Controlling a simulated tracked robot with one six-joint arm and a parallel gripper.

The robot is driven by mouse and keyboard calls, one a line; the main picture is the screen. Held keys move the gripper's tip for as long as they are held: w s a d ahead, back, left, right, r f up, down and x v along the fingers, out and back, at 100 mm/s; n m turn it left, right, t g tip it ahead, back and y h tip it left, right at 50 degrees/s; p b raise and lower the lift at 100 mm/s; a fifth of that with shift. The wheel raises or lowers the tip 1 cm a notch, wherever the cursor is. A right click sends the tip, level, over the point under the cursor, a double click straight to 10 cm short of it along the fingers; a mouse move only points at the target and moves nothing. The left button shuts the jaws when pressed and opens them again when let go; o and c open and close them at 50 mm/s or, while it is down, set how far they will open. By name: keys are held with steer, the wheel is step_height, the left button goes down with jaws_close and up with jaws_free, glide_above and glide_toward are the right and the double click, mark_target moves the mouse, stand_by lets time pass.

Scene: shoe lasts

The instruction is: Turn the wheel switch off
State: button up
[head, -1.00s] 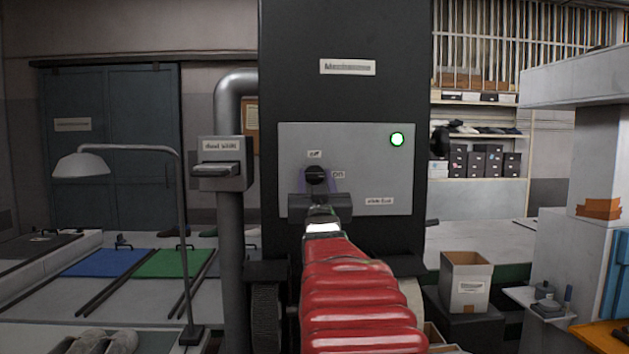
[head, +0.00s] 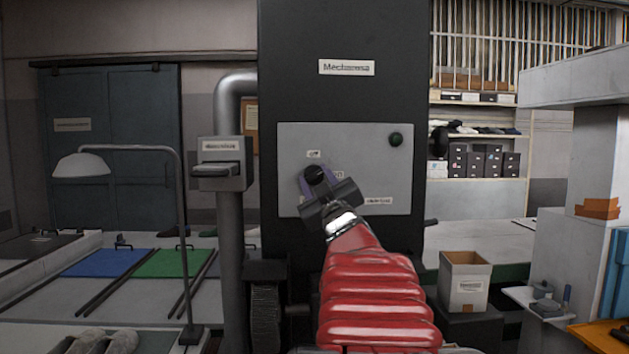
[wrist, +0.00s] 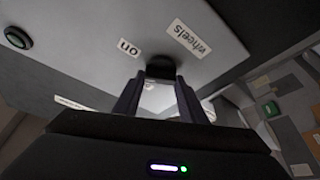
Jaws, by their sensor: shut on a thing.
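The wheel switch is a round black knob (head: 314,174) on the light grey panel (head: 360,154) of a black cabinet. In the head view an "off" label (head: 313,154) is above it; the "on" label at its right is partly covered by my gripper. My gripper (head: 319,181), with its purple-grey fingers, is tilted and shut on the knob. In the wrist view the knob (wrist: 160,66) sits between my fingertips (wrist: 158,84), near the "on" label (wrist: 129,48) and the "wheels" label (wrist: 189,39). The green lamp (head: 395,139) at the panel's upper right is dark.
A grey pipe with a labelled box (head: 221,164) stands left of the cabinet (head: 345,95). A desk lamp (head: 82,165) is further left. An open carton (head: 465,281) stands at the right.

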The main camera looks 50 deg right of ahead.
steer(key=n+y, duration=0.1)
steer(key=n, duration=0.1)
steer(key=n+y, duration=0.1)
steer(key=n, duration=0.2)
steer(key=n+y, duration=0.1)
steer(key=n, duration=0.2)
steer(key=shift+d+r, duration=0.1)
steer(key=shift+r, duration=0.15)
steer(key=n+y, duration=0.1)
steer(key=n, duration=0.2)
steer(key=n+g+y, duration=0.1)
steer(key=n, duration=0.2)
steer(key=o, duration=1.1)
steer(key=shift+w+f, duration=0.15)
steer(key=shift+c, duration=0.2)
